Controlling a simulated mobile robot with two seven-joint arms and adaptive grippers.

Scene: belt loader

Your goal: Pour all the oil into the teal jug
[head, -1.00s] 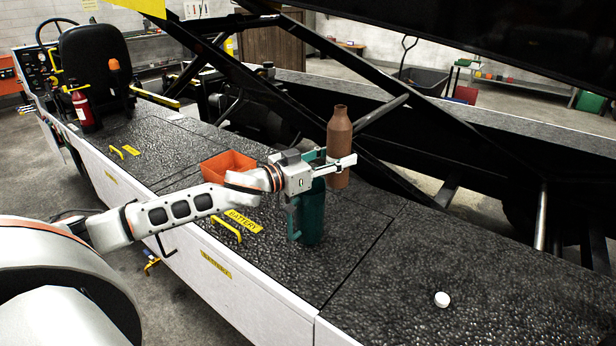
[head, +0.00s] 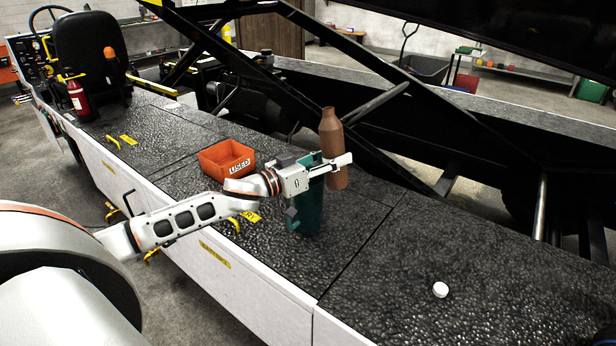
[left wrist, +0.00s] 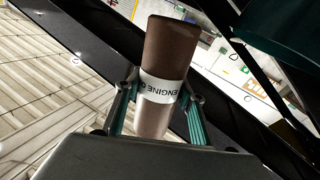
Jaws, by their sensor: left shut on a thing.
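A brown bottle (head: 331,132) stands nearly upright in my left gripper (head: 334,164); I cannot tell how far its base is above the deck. In the left wrist view the bottle (left wrist: 167,52) has a white label reading "ENGINE O", and both fingers (left wrist: 165,108) close around it. The teal jug (head: 306,212) stands on the black deck, just left of and below the bottle, its top partly hidden by the gripper. A teal surface (left wrist: 285,25), probably the jug, shows at the wrist view's upper right. My right gripper is not seen.
An orange bin (head: 228,160) marked "USED" sits on the deck left of the jug. A white cap (head: 440,290) lies on the clear right part of the deck (head: 400,255). Black diagonal beams (head: 440,120) rise behind the bottle. Yellow handles (head: 113,142) are on the left.

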